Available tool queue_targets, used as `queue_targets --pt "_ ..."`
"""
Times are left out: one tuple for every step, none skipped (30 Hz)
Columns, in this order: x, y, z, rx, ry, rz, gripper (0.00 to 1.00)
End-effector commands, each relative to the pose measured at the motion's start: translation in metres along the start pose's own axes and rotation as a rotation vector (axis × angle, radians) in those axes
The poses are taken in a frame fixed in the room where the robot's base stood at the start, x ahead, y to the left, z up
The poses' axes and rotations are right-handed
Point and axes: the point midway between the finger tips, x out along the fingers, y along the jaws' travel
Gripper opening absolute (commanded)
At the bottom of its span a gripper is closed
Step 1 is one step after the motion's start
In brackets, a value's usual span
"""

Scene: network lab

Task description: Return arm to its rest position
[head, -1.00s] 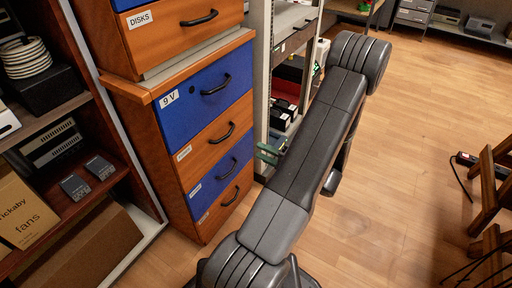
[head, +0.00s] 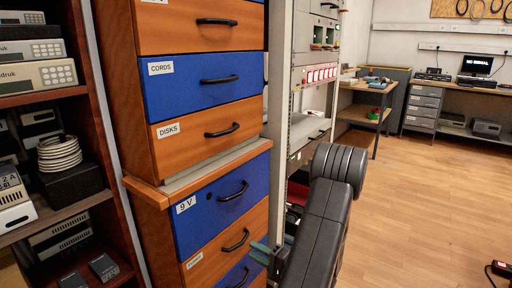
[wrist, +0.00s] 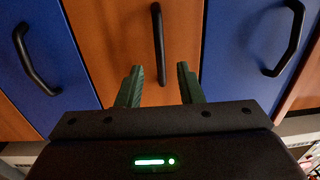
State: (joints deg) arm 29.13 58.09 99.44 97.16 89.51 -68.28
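My arm (head: 318,235) reaches out from the bottom of the head view, in front of the equipment rack. My gripper (wrist: 158,75) shows in the wrist view with its two green fingers apart and nothing between them. It faces the orange drawer front (wrist: 181,40) with a black handle (wrist: 157,43) a little ahead of the fingertips. In the head view green finger parts (head: 262,254) show at the left of the arm, by the lower drawers; the rest of the gripper is hidden behind the arm.
A drawer cabinet (head: 152,217) with blue and orange drawers stands left of the arm, its visible drawers shut. A shelf (head: 72,212) with devices and coiled cable (head: 60,153) is at far left. The rack (head: 283,70) stands behind the arm. Open wooden floor (head: 425,205) lies to the right.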

Motion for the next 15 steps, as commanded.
queue_targets --pt "0.010 0.001 0.001 -0.001 -0.004 -0.001 0.33" --pt "0.015 0.001 0.001 -0.001 -0.004 -0.001 0.33" --pt "0.021 0.001 0.001 -0.001 -0.004 -0.001 0.33" --pt "0.026 0.001 0.001 -0.001 -0.004 0.000 0.33" --pt "0.030 0.001 0.001 -0.002 -0.003 0.000 0.33" --pt "0.035 0.001 0.001 -0.001 -0.003 0.000 0.33" --pt "0.039 0.001 0.001 -0.001 -0.003 -0.001 0.33" --pt "0.042 0.001 0.001 -0.001 -0.002 -0.001 0.33" --pt "0.046 0.001 0.001 -0.001 -0.002 -0.001 0.33" --pt "0.048 0.000 0.001 0.000 -0.002 -0.001 0.33" --pt "0.050 0.000 0.001 0.000 -0.002 -0.001 0.33" --pt "0.052 0.000 0.000 0.000 -0.001 -0.001 0.33" --pt "0.054 0.000 0.000 0.000 0.000 0.000 0.33" --pt "0.054 0.000 0.000 0.001 0.001 0.000 0.33" --pt "0.052 -0.001 0.000 0.001 0.002 0.000 0.33"
